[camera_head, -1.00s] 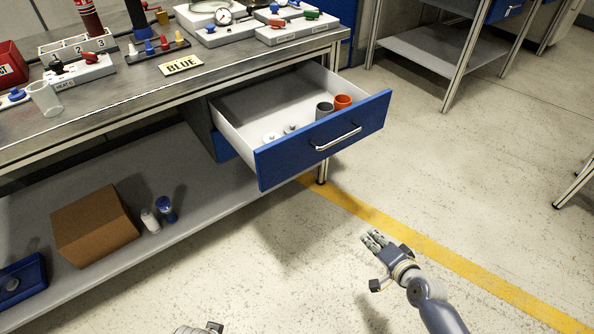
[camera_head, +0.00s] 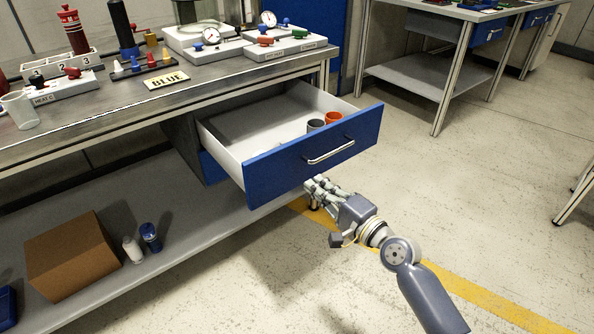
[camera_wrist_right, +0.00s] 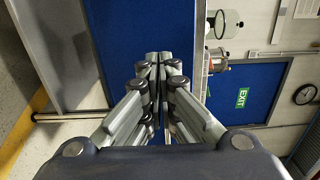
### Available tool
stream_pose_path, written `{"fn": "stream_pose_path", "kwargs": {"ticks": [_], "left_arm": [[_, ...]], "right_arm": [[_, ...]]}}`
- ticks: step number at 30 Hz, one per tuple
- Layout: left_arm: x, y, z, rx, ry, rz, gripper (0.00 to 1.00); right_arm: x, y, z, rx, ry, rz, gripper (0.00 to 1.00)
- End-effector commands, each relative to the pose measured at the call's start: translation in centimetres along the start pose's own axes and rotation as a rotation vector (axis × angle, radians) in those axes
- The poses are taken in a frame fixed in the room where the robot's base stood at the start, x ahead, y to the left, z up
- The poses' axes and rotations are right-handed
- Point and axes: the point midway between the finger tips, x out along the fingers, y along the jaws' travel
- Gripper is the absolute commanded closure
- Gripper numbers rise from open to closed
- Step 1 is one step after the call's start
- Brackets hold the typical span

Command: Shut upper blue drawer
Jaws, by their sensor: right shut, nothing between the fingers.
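The upper blue drawer (camera_head: 270,172) stands pulled out from under the workbench in the head view, with a silver bar handle (camera_head: 330,151) on its blue front. A grey cup (camera_head: 316,125) and an orange cup (camera_head: 334,118) stand inside it. My right gripper (camera_head: 318,187) is shut and empty, just below and in front of the drawer's front, under the handle. In the right wrist view the shut fingers (camera_wrist_right: 158,60) point at the blue drawer front (camera_wrist_right: 120,45); I cannot tell whether they touch it. My left gripper is not in view.
Another table (camera_head: 420,73) stands at the back right. The floor right of the drawer is free.

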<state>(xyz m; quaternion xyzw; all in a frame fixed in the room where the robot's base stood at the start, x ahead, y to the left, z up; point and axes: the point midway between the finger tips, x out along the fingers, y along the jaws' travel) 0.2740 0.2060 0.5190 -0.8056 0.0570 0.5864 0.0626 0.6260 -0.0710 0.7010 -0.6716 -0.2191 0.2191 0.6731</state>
Motion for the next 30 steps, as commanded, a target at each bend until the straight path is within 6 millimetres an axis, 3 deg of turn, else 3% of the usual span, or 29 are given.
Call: {"fn": "stream_pose_path", "kwargs": {"ticks": [6,12,18,30], "left_arm": [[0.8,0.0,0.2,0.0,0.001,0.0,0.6],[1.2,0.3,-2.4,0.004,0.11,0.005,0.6],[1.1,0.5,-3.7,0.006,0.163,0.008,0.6],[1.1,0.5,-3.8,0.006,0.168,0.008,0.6]], "right_arm": [[4.8,0.1,0.0,-0.001,0.0,-0.002,1.0],[7.3,0.1,-0.1,-0.001,0.002,0.0,1.0],[8.1,0.1,-0.1,-0.002,0.002,0.001,1.0],[8.2,0.1,-0.1,-0.002,0.002,0.001,1.0]]}}
